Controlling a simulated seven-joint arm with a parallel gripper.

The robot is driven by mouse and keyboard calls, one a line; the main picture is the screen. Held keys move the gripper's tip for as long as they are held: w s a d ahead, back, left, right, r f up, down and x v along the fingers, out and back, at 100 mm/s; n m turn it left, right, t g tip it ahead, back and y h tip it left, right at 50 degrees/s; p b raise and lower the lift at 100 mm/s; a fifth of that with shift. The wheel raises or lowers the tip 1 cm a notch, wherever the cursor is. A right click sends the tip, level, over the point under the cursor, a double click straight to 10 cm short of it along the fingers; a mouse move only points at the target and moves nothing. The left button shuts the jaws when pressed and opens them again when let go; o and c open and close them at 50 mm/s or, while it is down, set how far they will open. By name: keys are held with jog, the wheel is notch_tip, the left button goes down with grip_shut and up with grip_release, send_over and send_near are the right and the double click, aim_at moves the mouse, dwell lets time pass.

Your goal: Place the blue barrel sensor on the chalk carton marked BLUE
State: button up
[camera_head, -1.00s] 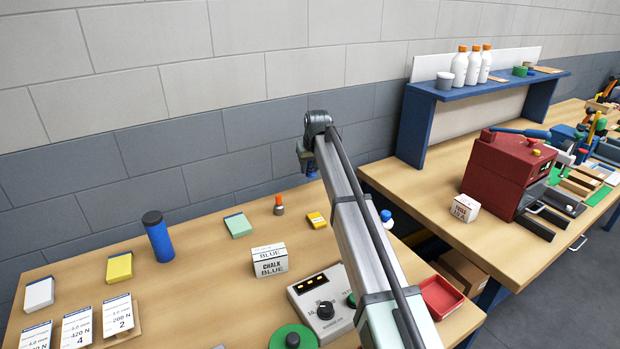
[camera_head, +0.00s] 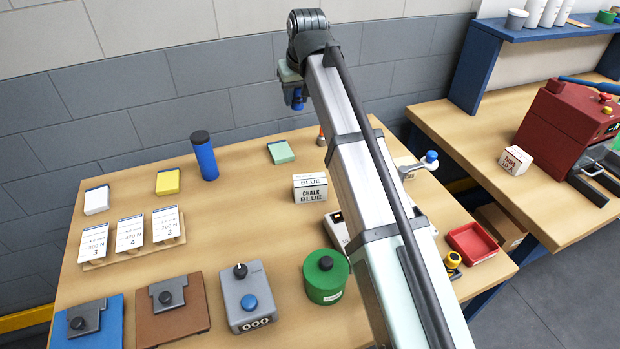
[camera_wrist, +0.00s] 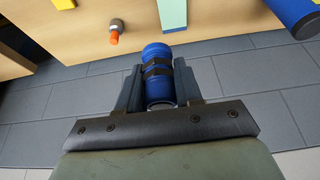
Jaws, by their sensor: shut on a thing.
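The blue barrel sensor (camera_wrist: 158,75) is a short blue cylinder with dark bands, seen between the fingers in the wrist view. My gripper (camera_head: 295,96) is shut on it and holds it up behind the table's back edge, clear of the tabletop. In the head view only a little of the blue barrel (camera_head: 298,101) shows below the gripper. The chalk carton marked BLUE (camera_head: 310,194) is a small white box standing on the table, nearer the camera than my gripper. Its top looks bare, and my arm passes just right of it.
A tall blue cylinder with a dark cap (camera_head: 205,160) stands left of the carton, with a green box (camera_head: 281,152) between. An orange-topped item (camera_wrist: 115,33) is partly hidden in the head view. A green drum (camera_head: 325,278) stands in front. Bare wood lies left of the carton.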

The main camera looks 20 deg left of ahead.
send_over(308, 174)
notch_tip(308, 174, down, 3)
jog(key=s+d, duration=0.1)
jog(key=shift+m, duration=0.3)
jog(key=shift+f, duration=5.15)
jog(key=shift+f, duration=0.1)
jog(key=o, duration=1.1)
jog(key=shift+c, duration=0.2)
jog(key=v, duration=1.2)
jog(key=shift+s+a, duration=0.15)
jog(key=shift+a, duration=0.05)
